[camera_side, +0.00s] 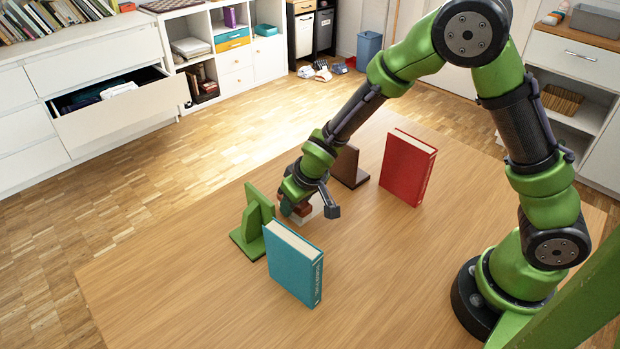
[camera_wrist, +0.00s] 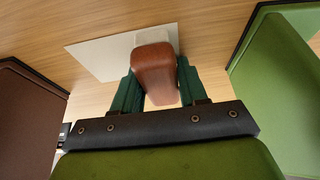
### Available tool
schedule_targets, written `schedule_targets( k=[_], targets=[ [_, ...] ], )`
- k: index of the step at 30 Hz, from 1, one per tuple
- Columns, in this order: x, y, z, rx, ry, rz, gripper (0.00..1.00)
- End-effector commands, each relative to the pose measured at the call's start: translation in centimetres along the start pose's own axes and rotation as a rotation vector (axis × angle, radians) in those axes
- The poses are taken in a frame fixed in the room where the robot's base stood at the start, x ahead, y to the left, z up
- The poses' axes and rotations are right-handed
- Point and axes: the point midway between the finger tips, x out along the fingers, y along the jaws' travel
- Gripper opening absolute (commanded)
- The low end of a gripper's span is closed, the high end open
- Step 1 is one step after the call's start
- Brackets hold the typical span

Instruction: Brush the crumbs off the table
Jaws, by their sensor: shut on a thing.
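My gripper (camera_side: 300,212) is low over the middle of the table (camera_side: 190,290), between a green bookend and a brown bookend. In the wrist view its green fingers (camera_wrist: 158,88) are shut on the sides of a rounded reddish-brown wooden block, which I take for the brush (camera_wrist: 153,60). I can make out no crumbs in either view.
The green bookend (camera_side: 256,222) and a standing teal book (camera_side: 294,264) are close to my gripper. The brown bookend (camera_side: 349,168) and a standing red book (camera_side: 408,167) are behind. The table's front left is clear. A drawer (camera_side: 120,112) stands open beyond the table.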

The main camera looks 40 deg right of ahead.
Motion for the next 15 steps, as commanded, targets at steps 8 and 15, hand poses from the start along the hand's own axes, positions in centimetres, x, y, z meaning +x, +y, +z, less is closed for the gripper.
schedule_targets(
  k=[8,15],
  targets=[
    [0.0,2.8,0.1,0.005,-0.003,0.003,0.14],
    [0.0,4.9,0.1,0.005,-0.003,0.002,0.14]
  ],
)
